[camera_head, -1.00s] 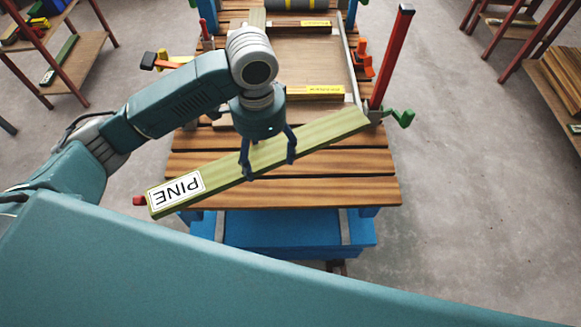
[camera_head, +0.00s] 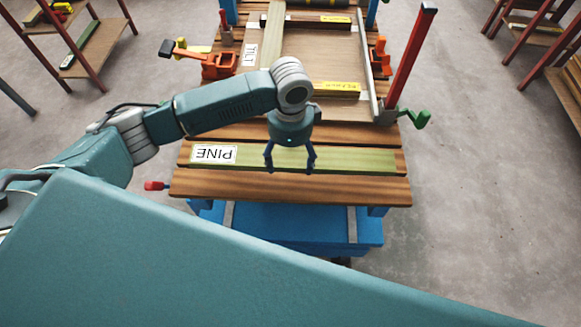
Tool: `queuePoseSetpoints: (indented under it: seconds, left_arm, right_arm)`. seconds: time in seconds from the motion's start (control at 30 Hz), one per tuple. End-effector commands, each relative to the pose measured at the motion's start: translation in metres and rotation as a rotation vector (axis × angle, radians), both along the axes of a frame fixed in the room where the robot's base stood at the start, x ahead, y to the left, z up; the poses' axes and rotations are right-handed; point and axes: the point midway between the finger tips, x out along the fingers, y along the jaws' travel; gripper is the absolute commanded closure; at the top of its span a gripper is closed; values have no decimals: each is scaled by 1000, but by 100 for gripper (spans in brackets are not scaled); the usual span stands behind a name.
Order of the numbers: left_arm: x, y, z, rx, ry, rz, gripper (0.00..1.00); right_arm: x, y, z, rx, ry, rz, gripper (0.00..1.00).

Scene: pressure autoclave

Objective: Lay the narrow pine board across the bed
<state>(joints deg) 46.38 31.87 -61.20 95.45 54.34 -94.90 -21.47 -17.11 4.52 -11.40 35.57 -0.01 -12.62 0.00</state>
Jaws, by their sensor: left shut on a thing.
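The narrow pine board (camera_head: 350,161) is pale green-yellow with a white "PINE" label near its left end. It lies crosswise, almost parallel to the front slats of the wooden slatted bed (camera_head: 290,187). My left gripper (camera_head: 290,163) is shut on the board near its middle, with a finger on each side. I cannot tell whether the board touches the slats or hangs just above them. My right gripper is not in view.
Behind the board lie a framed panel with a "TILT" strip (camera_head: 271,45) and yellow-labelled bars (camera_head: 337,88). A red post with a green crank (camera_head: 415,117) stands at the right edge. Orange clamps (camera_head: 219,66) sit at the left. Shelves (camera_head: 95,40) stand beyond open floor.

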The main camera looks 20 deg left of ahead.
Motion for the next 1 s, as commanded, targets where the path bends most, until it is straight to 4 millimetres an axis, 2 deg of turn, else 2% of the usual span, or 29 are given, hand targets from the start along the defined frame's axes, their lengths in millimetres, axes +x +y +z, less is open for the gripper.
queuePoseSetpoints:
  seconds: [0.23, 0.4, 0.5, 0.87, 0.9, 1.0]
  left_arm:
    - [0, -1, -21, -1, -1, 0, 69]
    - [0, 0, -47, -1, 0, 2, 69]
    - [1, 0, -55, -1, -2, 0, 69]
    - [1, 0, -59, -1, -2, 0, 69]
    - [0, 0, -60, 0, -1, 0, 20]
    - [0, 0, -60, 0, -1, 0, 5]
  right_arm:
    - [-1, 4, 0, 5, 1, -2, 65]
    - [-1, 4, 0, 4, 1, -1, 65]
    - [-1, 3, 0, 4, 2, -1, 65]
    - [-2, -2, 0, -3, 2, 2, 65]
    - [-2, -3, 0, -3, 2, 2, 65]
    - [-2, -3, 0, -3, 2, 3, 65]
